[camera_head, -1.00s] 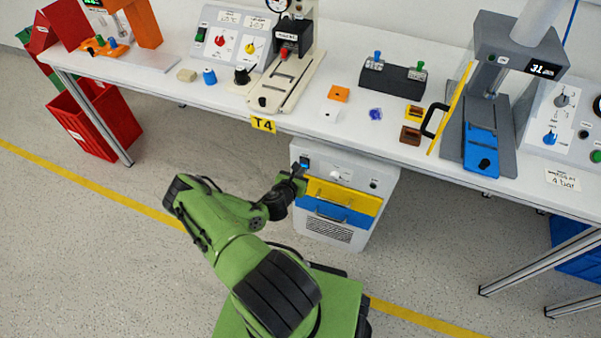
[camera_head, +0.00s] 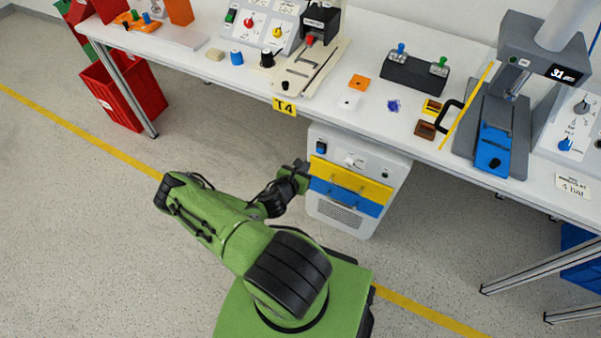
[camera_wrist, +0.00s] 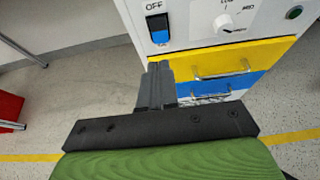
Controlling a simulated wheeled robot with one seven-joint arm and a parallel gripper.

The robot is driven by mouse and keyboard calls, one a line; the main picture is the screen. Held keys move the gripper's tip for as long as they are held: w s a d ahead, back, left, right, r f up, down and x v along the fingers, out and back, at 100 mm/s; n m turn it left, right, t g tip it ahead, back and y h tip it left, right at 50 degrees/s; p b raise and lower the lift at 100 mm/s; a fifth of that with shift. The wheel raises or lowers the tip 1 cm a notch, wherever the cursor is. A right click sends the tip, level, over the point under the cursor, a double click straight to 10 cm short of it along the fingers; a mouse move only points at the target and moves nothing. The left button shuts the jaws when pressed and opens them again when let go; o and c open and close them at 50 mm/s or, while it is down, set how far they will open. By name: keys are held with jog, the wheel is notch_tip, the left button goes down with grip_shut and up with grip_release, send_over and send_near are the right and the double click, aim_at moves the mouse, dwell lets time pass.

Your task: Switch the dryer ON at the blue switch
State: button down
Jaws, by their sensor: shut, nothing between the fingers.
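The dryer is a white cabinet (camera_head: 346,222) under the table, with a yellow drawer (camera_head: 352,182) above a blue drawer (camera_head: 346,197). The blue rocker switch (camera_head: 321,147) is at the upper left of its front panel. In the wrist view the switch (camera_wrist: 158,30) has the word OFF above it; I cannot tell which end is pressed in. My gripper (camera_wrist: 158,72) is shut and empty, pointing toward the cabinet, below the switch in the wrist view and apart from it. In the head view my gripper (camera_head: 299,172) is left of the drawers, below the switch.
A white dial (camera_wrist: 226,22) and a round button (camera_wrist: 293,12) are right of the switch. The yellow drawer's handle (camera_wrist: 222,72) sticks out near my fingers. The table (camera_head: 225,85) overhangs the cabinet. A red bin (camera_head: 125,92) stands left; floor between is clear.

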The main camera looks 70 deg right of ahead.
jog(key=v, duration=0.4)
jog(key=shift+a+r+p, duration=0.25)
jog(key=shift+a+p, duration=0.05)
jog(key=shift+p, duration=0.05)
notch_tip(320, 180, down, 2)
jog(key=b, duration=0.5)
jog(key=shift+a, duration=0.2)
jog(key=shift+r, duration=0.15)
jog(key=b, duration=0.3)
send_near(320, 148)
jog(key=d+f, duration=0.5)
jog(key=shift+s+d, duration=0.3)
jog(key=shift+s, duration=0.05)
